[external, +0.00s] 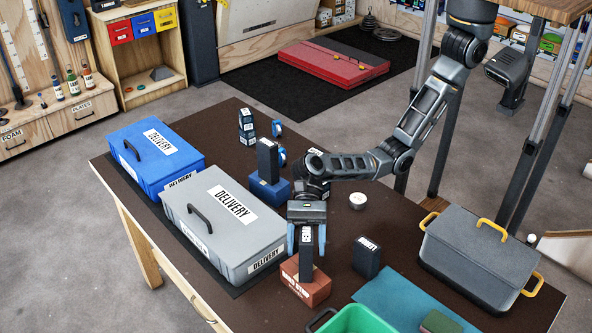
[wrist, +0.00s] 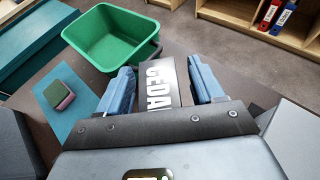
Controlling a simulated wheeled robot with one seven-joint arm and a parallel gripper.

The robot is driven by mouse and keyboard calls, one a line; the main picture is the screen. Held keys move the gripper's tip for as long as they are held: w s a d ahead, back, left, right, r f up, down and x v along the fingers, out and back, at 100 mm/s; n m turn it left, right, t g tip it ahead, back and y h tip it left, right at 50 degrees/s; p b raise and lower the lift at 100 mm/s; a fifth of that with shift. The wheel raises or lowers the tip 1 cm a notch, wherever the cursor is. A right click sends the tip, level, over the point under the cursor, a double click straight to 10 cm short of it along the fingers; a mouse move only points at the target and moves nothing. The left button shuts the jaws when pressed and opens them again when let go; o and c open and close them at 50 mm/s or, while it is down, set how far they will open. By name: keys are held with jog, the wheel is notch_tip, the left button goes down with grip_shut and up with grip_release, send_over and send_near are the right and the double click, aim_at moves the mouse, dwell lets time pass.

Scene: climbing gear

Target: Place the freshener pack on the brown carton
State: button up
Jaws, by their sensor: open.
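The freshener pack (external: 307,264) is a slim dark box standing upright, its base at the top of the brown carton (external: 305,291). In the wrist view the pack (wrist: 163,84) shows a white label reading CEDAR. My gripper (external: 306,250) is above the carton with its blue fingers open, one on each side of the pack. In the wrist view a gap shows beside the pack between the fingers (wrist: 163,90). The carton is reddish brown with white lettering; I cannot make it out in the wrist view.
A similar dark pack (external: 268,159) stands on a blue box (external: 269,190). Another dark pack (external: 367,257) stands to the right of the carton. A green bin (external: 352,321) is close in front. Grey (external: 222,222) and blue (external: 155,155) delivery boxes stand left, a grey yellow-handled container (external: 478,252) right.

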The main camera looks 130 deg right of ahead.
jog(key=shift+r, duration=0.15)
jog(key=v, duration=1.2)
